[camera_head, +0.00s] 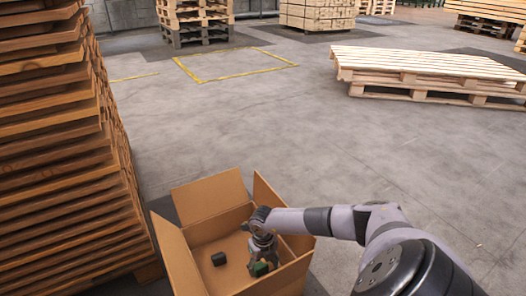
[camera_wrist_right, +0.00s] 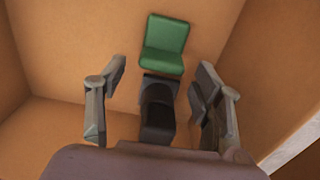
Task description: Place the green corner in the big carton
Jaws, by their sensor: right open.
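The big carton (camera_head: 178,256) is an open brown box with raised flaps at the bottom of the head view. My right gripper (camera_head: 260,262) is inside it, pointing down. The green corner (camera_wrist_right: 165,45) lies in the carton, just beyond the open fingers of my right gripper (camera_wrist_right: 162,80) in the wrist view. In the head view the green corner (camera_head: 260,268) is partly hidden by the gripper. Nothing is gripped that I can see. My left gripper is out of view.
A dark block (camera_head: 218,259) lies in the carton left of my gripper. A dark piece (camera_wrist_right: 157,108) shows between the fingers, below the green corner. A tall wooden stack (camera_head: 60,150) stands close left. Pallets (camera_head: 430,75) lie at right; the middle floor is clear.

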